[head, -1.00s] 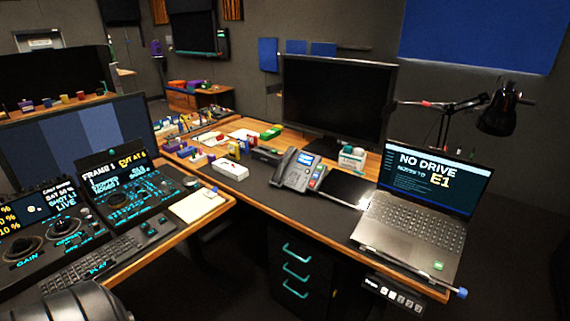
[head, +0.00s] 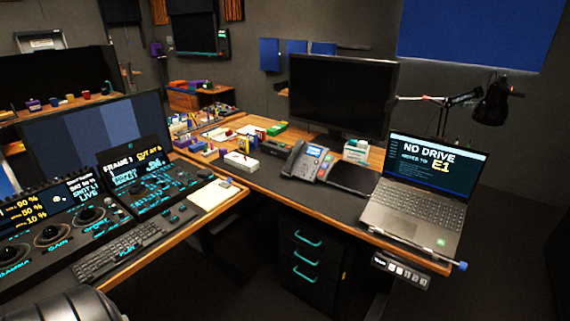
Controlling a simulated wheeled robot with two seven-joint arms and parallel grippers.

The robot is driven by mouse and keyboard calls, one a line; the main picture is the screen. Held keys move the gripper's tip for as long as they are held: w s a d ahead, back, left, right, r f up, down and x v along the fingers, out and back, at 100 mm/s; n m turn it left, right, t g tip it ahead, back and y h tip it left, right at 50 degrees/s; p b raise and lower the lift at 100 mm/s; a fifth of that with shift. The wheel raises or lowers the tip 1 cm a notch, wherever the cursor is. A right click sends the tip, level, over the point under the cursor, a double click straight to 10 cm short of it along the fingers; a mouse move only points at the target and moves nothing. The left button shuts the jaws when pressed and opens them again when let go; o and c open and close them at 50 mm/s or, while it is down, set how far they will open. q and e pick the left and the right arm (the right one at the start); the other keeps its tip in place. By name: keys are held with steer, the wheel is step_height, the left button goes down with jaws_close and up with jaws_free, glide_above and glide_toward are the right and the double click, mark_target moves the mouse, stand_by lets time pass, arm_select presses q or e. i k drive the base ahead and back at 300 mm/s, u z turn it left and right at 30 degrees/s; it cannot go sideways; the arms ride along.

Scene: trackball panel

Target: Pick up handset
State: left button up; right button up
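A dark desk phone (head: 310,163) with a small lit screen stands on the desk to the right, in front of the large black monitor. Its handset (head: 293,157) lies along the left side of the phone and appears to rest in its cradle. Neither gripper shows in the head view. A dark rounded part at the bottom left is mine. Nothing is seen touching the phone.
An open laptop (head: 420,200) is to the right, a white box (head: 241,161) to the left. Drawers (head: 308,255) stand below. A trackball panel (head: 60,235) fills the left.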

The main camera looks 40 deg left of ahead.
mark_target(287, 166)
steer(key=k, duration=0.95)
steer(key=u, duration=0.55)
steer(key=i, duration=0.65)
steer(key=u, duration=0.6)
steer(key=i, duration=0.9)
steer(key=z, duration=0.35)
